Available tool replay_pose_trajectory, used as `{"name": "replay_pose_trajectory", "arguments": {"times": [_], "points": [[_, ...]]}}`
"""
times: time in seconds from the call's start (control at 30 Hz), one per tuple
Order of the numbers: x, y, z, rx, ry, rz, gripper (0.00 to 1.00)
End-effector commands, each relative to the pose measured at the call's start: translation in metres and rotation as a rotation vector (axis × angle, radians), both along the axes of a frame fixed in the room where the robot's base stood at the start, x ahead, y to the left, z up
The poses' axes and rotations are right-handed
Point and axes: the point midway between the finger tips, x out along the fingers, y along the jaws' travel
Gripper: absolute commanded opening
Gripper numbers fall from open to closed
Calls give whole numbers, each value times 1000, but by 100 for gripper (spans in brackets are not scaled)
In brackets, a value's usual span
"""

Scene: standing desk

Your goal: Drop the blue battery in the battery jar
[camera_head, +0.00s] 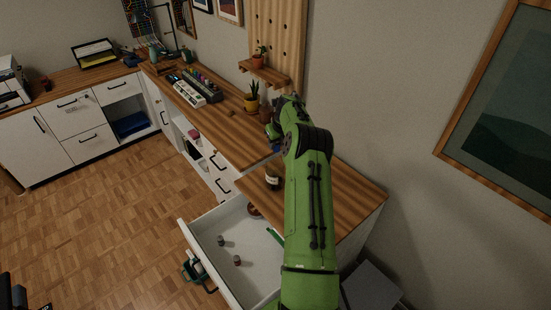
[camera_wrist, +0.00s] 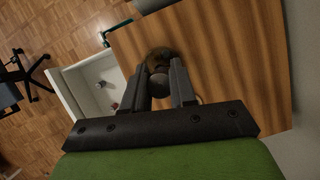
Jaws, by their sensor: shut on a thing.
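My gripper (camera_wrist: 164,68) points down over the desk in the wrist view, with its two fingers shut on a dark, round-ended thing (camera_wrist: 158,83). In the head view a small patch of blue, the blue battery (camera_head: 275,147), shows at the gripper end beside my green arm, which hides most of the gripper. The battery jar (camera_head: 272,182), dark with a pale label, stands upright on the desk below it. In the wrist view the jar's round brownish top (camera_wrist: 158,54) lies just beyond the held thing, partly hidden by it. I see a gap between battery and jar in the head view.
A white drawer (camera_head: 205,256) is open below the desk, with two small cylinders (camera_head: 221,241) (camera_head: 237,260) inside. Potted plants (camera_head: 251,103) and a wooden pegboard shelf (camera_head: 264,73) stand behind the gripper. The wooden desktop (camera_head: 349,190) right of my arm is clear.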

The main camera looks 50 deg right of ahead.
Motion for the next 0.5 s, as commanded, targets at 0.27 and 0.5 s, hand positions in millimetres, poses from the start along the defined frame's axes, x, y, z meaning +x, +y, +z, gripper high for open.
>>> {"name": "replay_pose_trajectory", "arguments": {"times": [0.27, 0.5], "points": [[5, -7, 8, 2, 3, -91, 0], [4, -8, -17, 0, 3, -90, 0]]}}
